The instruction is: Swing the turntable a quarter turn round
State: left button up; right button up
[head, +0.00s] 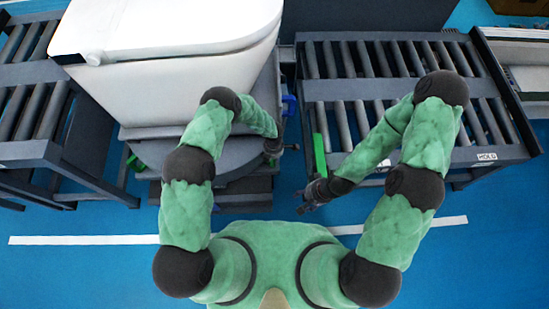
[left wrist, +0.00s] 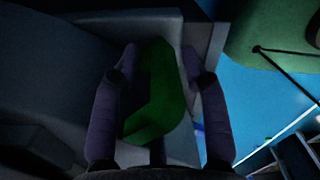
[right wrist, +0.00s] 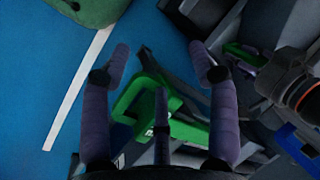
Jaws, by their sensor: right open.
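The turntable (head: 235,163) is a dark grey round plate on a grey stand, partly hidden under a large white toilet (head: 180,85). My left gripper (head: 273,147) is at the turntable's right side. My right gripper (head: 312,196) is open and empty, lower right of the turntable. The right wrist view shows a green bracket (right wrist: 140,100) beyond and between its fingers (right wrist: 160,65).
Roller conveyors stand to the left (head: 25,110) and right (head: 345,90) of the turntable. A green bar (head: 320,155) is on the right conveyor's near left edge. The blue floor (head: 100,270) with a white line is clear in front.

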pick_arm(q)
jog(key=r, duration=1.2)
jog(key=shift+d, duration=0.2)
jog(key=shift+w+f, duration=0.1)
jog(key=shift+f, duration=0.1)
pick_arm(e)
jog(key=shift+s+r, duration=0.2)
jog(key=shift+s, duration=0.05)
